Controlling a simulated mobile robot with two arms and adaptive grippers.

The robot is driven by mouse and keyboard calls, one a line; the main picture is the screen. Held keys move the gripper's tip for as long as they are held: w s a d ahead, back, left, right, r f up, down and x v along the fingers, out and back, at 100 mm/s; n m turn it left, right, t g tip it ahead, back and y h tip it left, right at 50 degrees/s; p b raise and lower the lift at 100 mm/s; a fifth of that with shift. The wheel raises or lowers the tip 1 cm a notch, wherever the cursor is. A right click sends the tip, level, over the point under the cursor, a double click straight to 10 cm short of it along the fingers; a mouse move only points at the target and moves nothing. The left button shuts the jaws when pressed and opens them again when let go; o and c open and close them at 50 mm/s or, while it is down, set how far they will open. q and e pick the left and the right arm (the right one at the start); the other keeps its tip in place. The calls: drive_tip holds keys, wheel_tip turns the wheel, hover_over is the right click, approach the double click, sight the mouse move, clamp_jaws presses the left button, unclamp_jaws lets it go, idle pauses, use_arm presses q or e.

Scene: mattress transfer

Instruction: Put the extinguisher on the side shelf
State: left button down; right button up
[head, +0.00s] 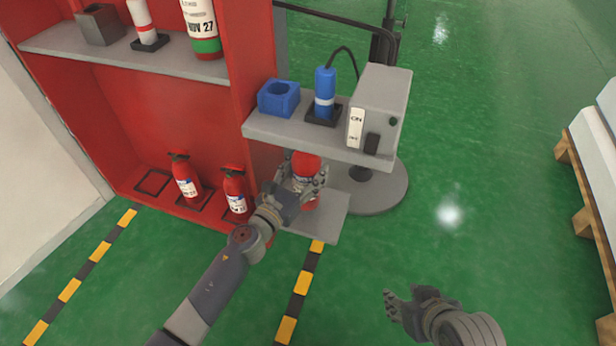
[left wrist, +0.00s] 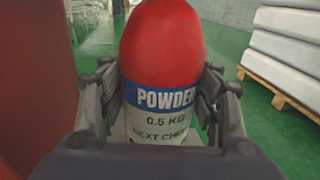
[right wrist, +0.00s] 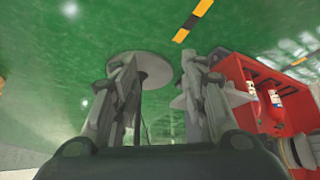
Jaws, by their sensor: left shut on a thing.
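A small red extinguisher (head: 305,164) with a white and blue label is in my left gripper (head: 304,184). It is upright, just right of the red cabinet, below the upper grey side shelf (head: 262,130) and over the lower grey side shelf (head: 325,222). I cannot tell whether its base touches the lower shelf. In the left wrist view the fingers (left wrist: 162,110) are closed on both sides of the extinguisher (left wrist: 162,50), whose label reads POWDER. My right gripper (head: 400,302) hangs over the green floor. In the right wrist view its fingers (right wrist: 160,95) are apart with nothing between them.
Two small extinguishers (head: 186,178) (head: 236,192) stand in the red cabinet (head: 110,125). The upper side shelf holds a blue box (head: 279,97), a blue cylinder (head: 325,88) and a grey switch box (head: 381,100). A pallet stack (head: 590,160) is at right. Floor between is clear.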

sight(308, 178)
use_arm(q)
drive_tip(key=f+b, duration=0.1)
drive_tip(key=f, duration=0.1)
drive_tip(key=w+f+b, duration=0.1)
drive_tip(key=shift+d+b, duration=0.25)
drive_tip(key=shift+b, duration=0.1)
use_arm(e)
drive_tip(key=w+a+r+t+y, duration=0.2)
drive_tip(key=w+a+r+t, duration=0.2)
drive_tip(key=w+r+t, duration=0.3)
drive_tip(key=shift+w+r, duration=1.2)
drive_tip(key=shift+w, duration=0.5)
use_arm(q)
drive_tip(key=shift+f, duration=0.1)
use_arm(e)
drive_tip(key=shift+w+a+r+t, duration=0.15)
drive_tip(key=shift+r+t, duration=0.1)
drive_tip(key=shift+t, duration=0.05)
use_arm(q)
drive_tip(key=c, duration=0.5)
unclamp_jaws()
drive_tip(key=shift+s+f, duration=0.1)
drive_tip(key=shift+f, duration=0.1)
use_arm(e)
drive_tip(key=shift+w+r, duration=0.15)
drive_tip(key=shift+r, duration=0.25)
drive_tip(key=shift+f, duration=0.1)
